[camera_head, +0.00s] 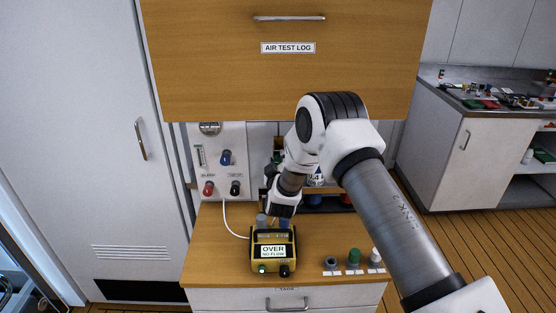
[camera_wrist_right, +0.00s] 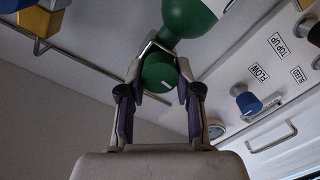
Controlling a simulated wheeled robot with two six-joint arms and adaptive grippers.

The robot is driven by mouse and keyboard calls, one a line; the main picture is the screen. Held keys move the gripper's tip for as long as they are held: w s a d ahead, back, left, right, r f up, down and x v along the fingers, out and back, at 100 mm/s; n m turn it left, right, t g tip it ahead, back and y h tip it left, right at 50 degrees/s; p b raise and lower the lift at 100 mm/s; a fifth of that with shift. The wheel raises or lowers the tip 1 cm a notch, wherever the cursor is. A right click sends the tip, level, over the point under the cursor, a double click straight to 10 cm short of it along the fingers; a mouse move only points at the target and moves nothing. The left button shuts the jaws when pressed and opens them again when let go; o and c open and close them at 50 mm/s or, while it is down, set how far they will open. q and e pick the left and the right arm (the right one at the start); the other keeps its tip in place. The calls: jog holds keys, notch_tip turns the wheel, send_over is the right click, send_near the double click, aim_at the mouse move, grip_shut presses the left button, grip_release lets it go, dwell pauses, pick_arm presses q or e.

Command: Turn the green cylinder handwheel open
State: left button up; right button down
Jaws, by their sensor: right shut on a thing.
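The green handwheel (camera_wrist_right: 158,72) is a round knob with a small white mark, at the end of the green cylinder (camera_wrist_right: 190,18) in the right wrist view. My right gripper (camera_wrist_right: 160,86) has its two fingers on opposite sides of the handwheel, shut on it. In the head view my right gripper (camera_head: 272,178) is at the back of the counter, right of the valve panel. My arm hides the handwheel and most of the cylinder there. My left gripper is not in view.
The panel (camera_head: 216,143) carries a gauge and blue, red and black knobs. A yellow meter (camera_head: 272,238) reading "OVER NO FLOW" stands on the wooden counter (camera_head: 212,262) below my gripper. Small fittings (camera_head: 354,256) stand at front right. A wooden cabinet (camera_head: 285,80) overhangs the counter.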

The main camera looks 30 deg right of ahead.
jog(key=n, duration=0.3)
jog(key=n+p, duration=0.1)
jog(key=n, duration=0.1)
jog(key=shift+w+r+h, duration=0.2)
jog(key=shift+r+h, duration=0.05)
jog(key=shift+h, duration=0.05)
jog(key=n+p, duration=0.1)
jog(key=n, duration=0.6)
jog(key=n+p, duration=0.1)
jog(key=n, duration=0.2)
jog(key=shift+w+d+f+n+h, duration=0.1)
jog(key=shift+d+f+n+h, duration=0.1)
jog(key=shift+n+h, duration=0.15)
jog(key=shift+n+p, duration=0.35)
jog(key=shift+n, duration=1.9)
jog(key=c, duration=0.8)
grip_release()
jog(key=shift+d+f, duration=0.1)
jog(key=shift+f, duration=0.2)
